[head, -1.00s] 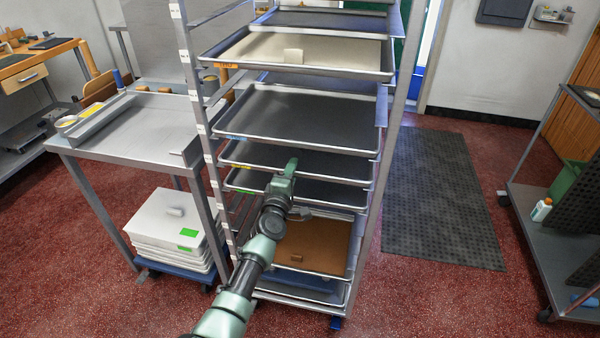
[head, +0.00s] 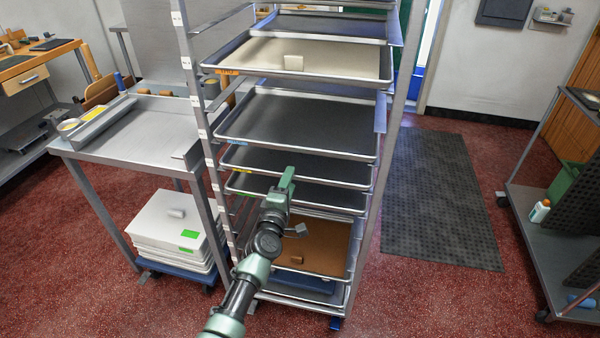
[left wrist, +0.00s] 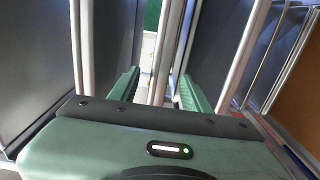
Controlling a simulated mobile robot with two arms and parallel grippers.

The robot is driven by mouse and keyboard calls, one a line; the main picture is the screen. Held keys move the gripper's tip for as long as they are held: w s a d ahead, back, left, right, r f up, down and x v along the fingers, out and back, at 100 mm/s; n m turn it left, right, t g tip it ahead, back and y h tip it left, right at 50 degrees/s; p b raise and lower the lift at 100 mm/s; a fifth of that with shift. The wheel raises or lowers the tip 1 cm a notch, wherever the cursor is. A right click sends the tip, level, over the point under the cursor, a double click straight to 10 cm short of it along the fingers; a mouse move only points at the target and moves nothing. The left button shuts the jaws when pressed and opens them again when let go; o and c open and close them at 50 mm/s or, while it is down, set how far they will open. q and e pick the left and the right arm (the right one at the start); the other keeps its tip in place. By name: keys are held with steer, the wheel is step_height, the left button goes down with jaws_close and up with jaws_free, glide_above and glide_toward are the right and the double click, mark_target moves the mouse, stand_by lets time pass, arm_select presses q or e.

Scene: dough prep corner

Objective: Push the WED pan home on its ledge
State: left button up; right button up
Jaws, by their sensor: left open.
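Several pans sit on ledges of the tall metal rack. The top front pan (head: 330,75), with a pale sheet and an orange tag, sticks out furthest. Below it are a dark pan with a blue tag (head: 300,152), one with a yellow tag (head: 330,182) and one with a green tag (head: 335,208). I cannot read which one is WED. My left gripper (head: 288,178) is in front of the rims of the yellow- and green-tagged pans; contact is unclear. In the left wrist view its fingers (left wrist: 158,92) are apart, with pale rims showing between them. My right gripper is out of view.
A brown-sheeted pan (head: 315,260) sits low in the rack. Left stands a steel table (head: 130,140) over stacked white trays (head: 165,217) on a blue dolly. A black mat (head: 440,200) lies right of the rack. A grey cart (head: 570,240) stands far right.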

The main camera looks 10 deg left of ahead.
arm_select(q)
steer(key=shift+s+p, duration=0.7)
steer(key=shift+s, duration=1.4)
steer(key=shift+f, duration=0.1)
steer(key=s+f+m+g, duration=0.35)
steer(key=s+f, duration=0.45)
steer(key=f, duration=0.4)
steer(key=s+f+m+g+h, duration=0.1)
steer(key=s+f+m+g, duration=0.25)
steer(key=s+f, duration=0.6)
steer(key=s+f+m+g, duration=0.2)
steer(key=s+f+m, duration=0.3)
steer(key=f, duration=0.8)
steer(key=s+a+f+m+g, duration=0.2)
steer(key=s+f, duration=0.3)
steer(key=s, duration=0.7)
steer(key=s+a+f+m+g+y, duration=0.1)
steer(key=s+f, duration=0.4)
steer(key=s, duration=0.7)
steer(key=s+a+f+m+g, duration=0.3)
steer(key=s+f+m+g, duration=0.1)
steer(key=s, duration=0.9)
steer(key=shift+a+f+m+g+y, duration=0.3)
steer(key=shift+a+f+m+g, duration=0.1)
steer(key=shift+m+g, duration=0.15)
